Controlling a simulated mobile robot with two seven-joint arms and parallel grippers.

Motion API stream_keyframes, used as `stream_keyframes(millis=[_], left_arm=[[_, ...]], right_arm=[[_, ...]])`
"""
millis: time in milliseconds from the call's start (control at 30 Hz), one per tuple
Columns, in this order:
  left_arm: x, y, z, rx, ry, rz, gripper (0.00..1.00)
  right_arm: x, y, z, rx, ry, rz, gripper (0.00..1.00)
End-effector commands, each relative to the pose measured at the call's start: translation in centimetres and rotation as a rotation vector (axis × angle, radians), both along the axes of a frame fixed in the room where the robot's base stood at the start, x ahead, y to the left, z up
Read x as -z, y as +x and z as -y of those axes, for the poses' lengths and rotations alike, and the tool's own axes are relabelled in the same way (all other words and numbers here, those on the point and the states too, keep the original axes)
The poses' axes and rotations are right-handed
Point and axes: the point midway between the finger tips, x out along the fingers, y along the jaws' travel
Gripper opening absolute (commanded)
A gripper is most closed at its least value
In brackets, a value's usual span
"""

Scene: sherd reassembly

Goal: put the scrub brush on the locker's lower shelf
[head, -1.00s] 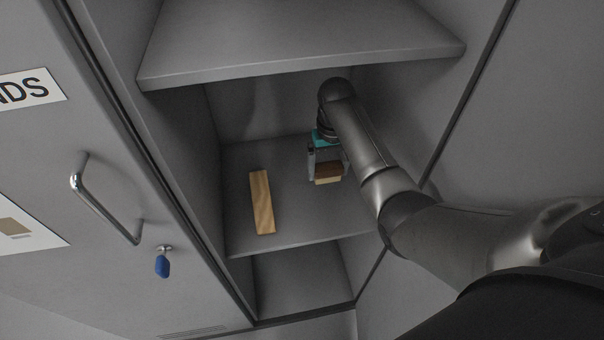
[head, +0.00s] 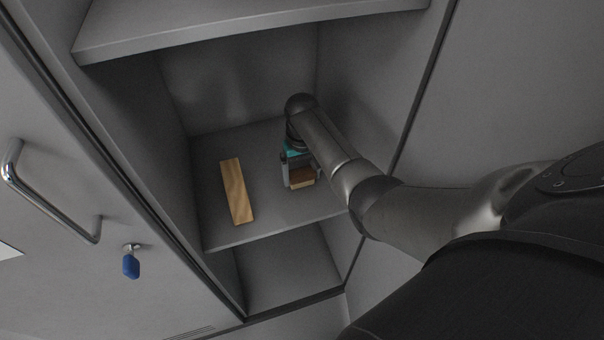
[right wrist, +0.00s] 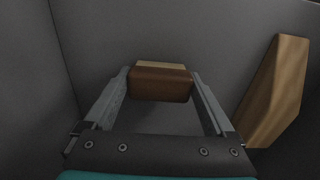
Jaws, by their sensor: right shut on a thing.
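The scrub brush (head: 302,178) is a small brown block with a pale tan layer. My right gripper (head: 300,172) is shut on it, inside the locker over the right part of the lower shelf (head: 268,222). In the right wrist view the brush (right wrist: 160,84) sits between the two fingertips (right wrist: 160,78). I cannot tell whether the brush touches the shelf. My left gripper is not in view.
A flat wooden bar (head: 237,191) lies on the same shelf, left of the brush. An upper shelf (head: 250,22) hangs above. The open door with its handle (head: 50,205) and blue-tagged key (head: 131,264) stands at left.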

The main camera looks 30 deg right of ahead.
Motion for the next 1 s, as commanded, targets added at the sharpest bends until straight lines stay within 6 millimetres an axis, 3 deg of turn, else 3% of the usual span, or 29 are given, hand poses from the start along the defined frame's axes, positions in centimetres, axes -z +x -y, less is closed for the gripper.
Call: stream_keyframes(millis=[100, 133, 200, 567, 1000], left_arm=[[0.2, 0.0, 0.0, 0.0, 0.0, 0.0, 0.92], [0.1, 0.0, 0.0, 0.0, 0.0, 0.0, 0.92], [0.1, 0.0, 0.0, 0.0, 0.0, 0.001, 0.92], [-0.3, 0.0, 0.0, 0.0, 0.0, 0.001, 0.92], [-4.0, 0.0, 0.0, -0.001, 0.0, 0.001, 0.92]], right_arm=[[0.4, 0.0, 0.0, 0.0, 0.0, -0.001, 0.32], [0.4, 0.0, 0.0, 0.0, 0.0, -0.001, 0.92], [0.4, 0.0, 0.0, 0.0, 0.0, -0.001, 0.99], [-0.5, 0.0, 0.0, 0.0, 0.0, 0.001, 1.0], [-9.4, 0.1, 0.0, 0.001, 0.0, 0.002, 1.0]])
